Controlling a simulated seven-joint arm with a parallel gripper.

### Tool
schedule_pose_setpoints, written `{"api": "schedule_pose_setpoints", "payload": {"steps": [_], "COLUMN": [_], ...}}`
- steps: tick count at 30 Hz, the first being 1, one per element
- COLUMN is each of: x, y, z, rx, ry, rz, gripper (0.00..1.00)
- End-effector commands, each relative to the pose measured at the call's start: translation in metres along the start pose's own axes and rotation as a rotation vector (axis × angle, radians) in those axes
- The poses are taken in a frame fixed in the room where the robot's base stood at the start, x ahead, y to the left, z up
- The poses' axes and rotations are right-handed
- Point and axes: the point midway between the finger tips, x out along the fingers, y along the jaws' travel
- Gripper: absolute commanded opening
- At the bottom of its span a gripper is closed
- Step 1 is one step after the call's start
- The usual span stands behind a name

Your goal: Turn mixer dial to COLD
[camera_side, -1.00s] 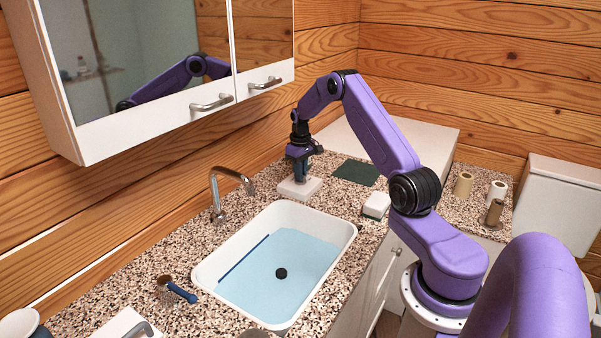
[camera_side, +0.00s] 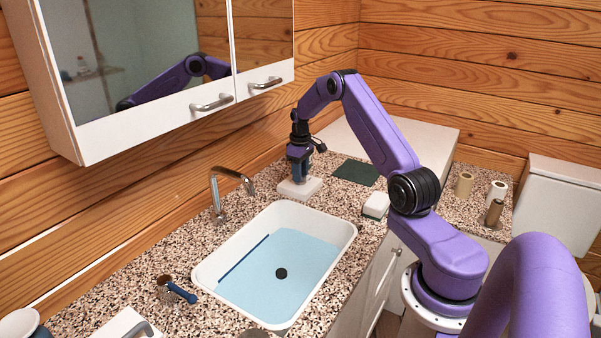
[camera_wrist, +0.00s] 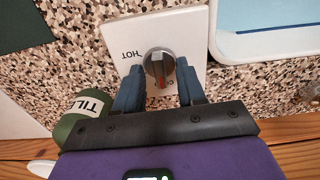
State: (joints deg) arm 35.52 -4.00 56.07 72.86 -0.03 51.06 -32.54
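The mixer dial (camera_wrist: 159,67) is a grey round knob with a raised grip and a reddish mark. It sits on a white plate (camera_wrist: 193,30), which also shows in the side view (camera_side: 312,188). The word HOT is printed at the plate's upper left in the wrist view. A second label at the dial's lower edge is mostly hidden; I cannot read it fully. My gripper (camera_side: 300,178) points down over the plate. Its two blue fingers stand apart on either side of the dial, with visible gaps. I cannot tell their exact height above the plate.
A white basin (camera_side: 345,228) with blue water lies beside the plate, with a chrome tap (camera_side: 216,190) behind it. A green cylinder (camera_wrist: 84,112) is close to the left finger. A dark green mat (camera_side: 356,172) and a white block (camera_side: 376,205) lie to the right.

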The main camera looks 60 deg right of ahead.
Motion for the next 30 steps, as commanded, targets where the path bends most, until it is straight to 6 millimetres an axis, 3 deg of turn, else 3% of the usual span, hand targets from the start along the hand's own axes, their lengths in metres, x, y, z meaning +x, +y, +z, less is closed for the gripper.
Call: {"api": "schedule_pose_setpoints", "payload": {"steps": [8,13,30], "x": [0.0,-0.013,-0.128], "y": [0.0,0.001,0.0], "z": [0.0,-0.001,-0.001], "rx": [0.002,0.003,0.001], "ry": [0.0,0.003,0.005], "rz": [0.0,0.002,0.003], "gripper": [0.39,0.39,0.39]}}
